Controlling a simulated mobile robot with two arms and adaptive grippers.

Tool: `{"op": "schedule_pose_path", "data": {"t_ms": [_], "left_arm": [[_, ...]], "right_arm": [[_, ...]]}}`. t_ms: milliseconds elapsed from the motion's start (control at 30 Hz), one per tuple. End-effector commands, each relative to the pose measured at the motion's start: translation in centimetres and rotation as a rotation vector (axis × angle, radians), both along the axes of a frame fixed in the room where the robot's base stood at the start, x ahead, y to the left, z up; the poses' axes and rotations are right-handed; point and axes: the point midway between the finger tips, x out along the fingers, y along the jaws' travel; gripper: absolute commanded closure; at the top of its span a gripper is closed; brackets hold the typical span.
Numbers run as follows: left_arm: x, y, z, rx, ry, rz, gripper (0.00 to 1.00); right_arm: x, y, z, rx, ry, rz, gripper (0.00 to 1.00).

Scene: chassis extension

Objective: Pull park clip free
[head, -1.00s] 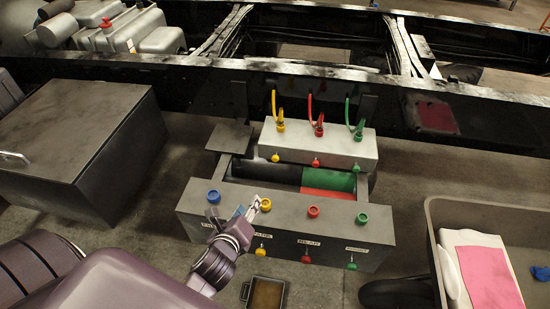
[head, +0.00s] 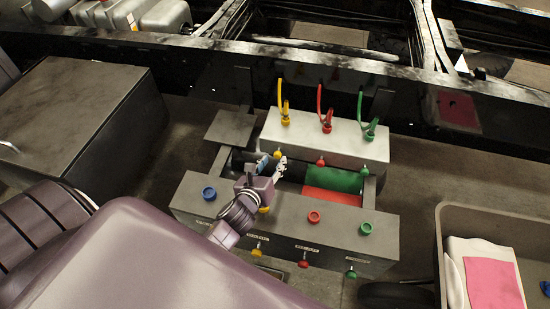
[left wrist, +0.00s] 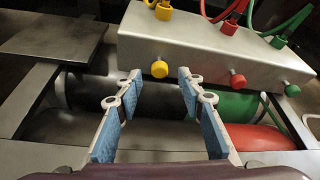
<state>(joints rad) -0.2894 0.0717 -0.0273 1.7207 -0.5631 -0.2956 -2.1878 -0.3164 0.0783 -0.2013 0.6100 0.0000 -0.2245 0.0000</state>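My left gripper (head: 275,164) reaches over the front metal box to the gap before the rear metal box. In the left wrist view its blue-padded fingers (left wrist: 160,92) are spread open with nothing between them. A round yellow clip or knob (left wrist: 159,69) on the rear box's front face lies just beyond and between the fingertips, apart from them. It also shows in the head view (head: 278,153), beside the fingertips. Another yellow clip (head: 257,251) hangs on the front box's face under a label too blurred to read. My right gripper is not in view.
The rear box (head: 343,144) carries yellow, red and green hoses. Dark, green and red cylinders (left wrist: 260,137) lie below the fingers. The front box (head: 340,220) has coloured ports. A grey bin (head: 440,245) stands right, a dark cabinet (head: 60,130) left, a black frame rail behind.

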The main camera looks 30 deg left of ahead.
Motion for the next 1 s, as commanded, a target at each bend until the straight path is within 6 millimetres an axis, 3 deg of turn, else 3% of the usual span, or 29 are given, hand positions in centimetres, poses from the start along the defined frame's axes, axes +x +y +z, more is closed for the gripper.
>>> {"op": "schedule_pose_path", "data": {"t_ms": [200, 367, 533, 833, 1000], "left_arm": [[1.8, 0.2, -0.7, -0.001, 0.001, 0.000, 0.64], [2.1, 0.3, -0.9, -0.001, 0.001, 0.000, 0.64], [2.0, 0.3, -0.9, -0.001, 0.001, 0.000, 0.65], [2.0, 0.3, -0.9, -0.001, 0.001, 0.000, 0.98], [2.0, 0.3, -0.9, -0.001, 0.001, 0.000, 1.00]], "right_arm": [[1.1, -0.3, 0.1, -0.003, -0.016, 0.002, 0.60], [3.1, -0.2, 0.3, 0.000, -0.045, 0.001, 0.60], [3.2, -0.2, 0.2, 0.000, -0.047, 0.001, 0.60], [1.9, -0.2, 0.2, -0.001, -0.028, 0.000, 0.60], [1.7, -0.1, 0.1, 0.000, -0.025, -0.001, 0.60]]}}
